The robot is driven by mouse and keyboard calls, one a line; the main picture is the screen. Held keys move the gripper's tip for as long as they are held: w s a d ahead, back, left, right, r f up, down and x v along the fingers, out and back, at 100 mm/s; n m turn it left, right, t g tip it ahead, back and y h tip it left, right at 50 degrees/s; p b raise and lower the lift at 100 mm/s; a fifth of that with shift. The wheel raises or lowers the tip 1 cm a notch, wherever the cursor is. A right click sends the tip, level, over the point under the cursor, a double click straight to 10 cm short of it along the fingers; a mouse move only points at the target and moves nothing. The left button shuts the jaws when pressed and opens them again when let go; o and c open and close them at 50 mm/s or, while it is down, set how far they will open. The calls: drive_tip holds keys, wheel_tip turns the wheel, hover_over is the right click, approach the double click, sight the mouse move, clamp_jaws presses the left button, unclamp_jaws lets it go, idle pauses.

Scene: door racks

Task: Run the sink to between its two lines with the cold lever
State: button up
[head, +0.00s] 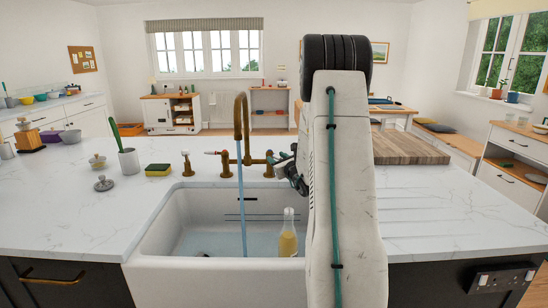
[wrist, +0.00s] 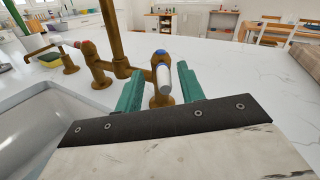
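The white sink (head: 160,245) holds pale blue water (head: 215,240). Two dark lines (head: 255,217) show on its back wall; the water's edge appears just below them, though its exact height is hard to tell. A stream (head: 242,215) runs from the brass tap (head: 240,115) into the sink. The cold lever (wrist: 164,78), white with a blue mark, stands between the teal fingers of my gripper (wrist: 160,85) in the wrist view. The fingers are apart, with gaps beside the lever. In the head view my gripper (head: 291,170) is behind my arm, beside the tap.
A red-marked lever (head: 215,152) is left of the spout. A bottle of yellow liquid (head: 288,235) stands in the sink. A yellow sponge (head: 158,170), a brush pot (head: 129,161) and a brass soap pump (head: 187,164) are on the left counter. A wooden board (head: 405,146) lies at right.

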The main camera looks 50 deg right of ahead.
drive_tip(key=shift+v, duration=2.05)
idle(6.0)
